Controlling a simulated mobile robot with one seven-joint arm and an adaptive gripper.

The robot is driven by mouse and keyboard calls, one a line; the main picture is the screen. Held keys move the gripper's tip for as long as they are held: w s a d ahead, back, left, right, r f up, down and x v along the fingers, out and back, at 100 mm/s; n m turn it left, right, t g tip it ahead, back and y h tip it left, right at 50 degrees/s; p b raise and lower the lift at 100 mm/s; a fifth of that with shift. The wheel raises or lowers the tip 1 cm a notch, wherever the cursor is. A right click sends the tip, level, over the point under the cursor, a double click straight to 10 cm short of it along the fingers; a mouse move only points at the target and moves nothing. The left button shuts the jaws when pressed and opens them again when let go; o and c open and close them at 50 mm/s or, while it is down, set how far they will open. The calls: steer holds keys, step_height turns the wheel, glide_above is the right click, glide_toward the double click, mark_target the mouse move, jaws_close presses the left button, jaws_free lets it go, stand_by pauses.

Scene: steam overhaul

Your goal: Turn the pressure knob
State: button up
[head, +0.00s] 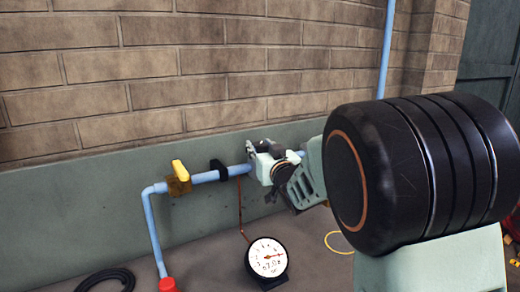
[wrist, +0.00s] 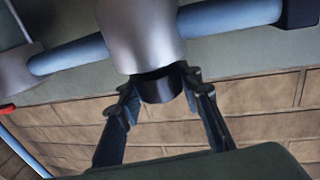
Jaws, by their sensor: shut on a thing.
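The pressure knob (wrist: 160,86) is a short dark cylinder on the end of a grey metal regulator body (wrist: 142,36), which sits in line with a blue pipe (wrist: 70,55). My gripper (wrist: 162,92) is shut on the knob, with one dark finger on each side of it. In the head view my gripper (head: 279,172) is at the wall pipe, beside a pale fitting. The knob cannot be made out there behind my gripper and arm. A round white pressure gauge (head: 267,259) with a red needle stands below, joined by a thin copper tube.
The blue pipe (head: 207,177) runs along the wall to the left, with a yellow valve handle (head: 180,170) and a black clamp (head: 218,169). It bends down to a red fitting (head: 167,285). A black hose (head: 108,279) lies coiled on the floor. My arm covers the right side.

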steer(key=shift+d+n+g+y+p, duration=0.15)
steer(key=shift+n+g+y, duration=0.3)
steer(key=shift+y, duration=0.3)
steer(key=shift+d+n+g+y+p, duration=0.15)
steer(key=shift+n+g+y, duration=0.2)
steer(key=shift+n+y, duration=0.3)
steer(key=n+g+y+p, duration=0.2)
steer(key=y+p, duration=0.1)
steer(key=n+g+y+p, duration=0.1)
steer(key=shift+w+a+r+n+g+p, duration=0.1)
steer(key=shift+r+n+g+p, duration=0.15)
steer(key=shift+n+g+p, duration=0.1)
steer(key=n+g+y+p, duration=0.2)
steer(key=g, duration=0.1)
steer(key=n+g+y+p, duration=0.1)
steer(key=n+g+p, duration=0.1)
steer(key=g, duration=0.1)
steer(key=shift+a+f+n+y+p, duration=0.2)
steer(key=shift+n+y+p, duration=0.1)
steer(key=shift+y, duration=0.1)
steer(key=shift+n+g, duration=0.25)
steer(key=shift+g, duration=0.4)
steer(key=o, duration=1.2)
steer(key=shift+c, duration=0.2)
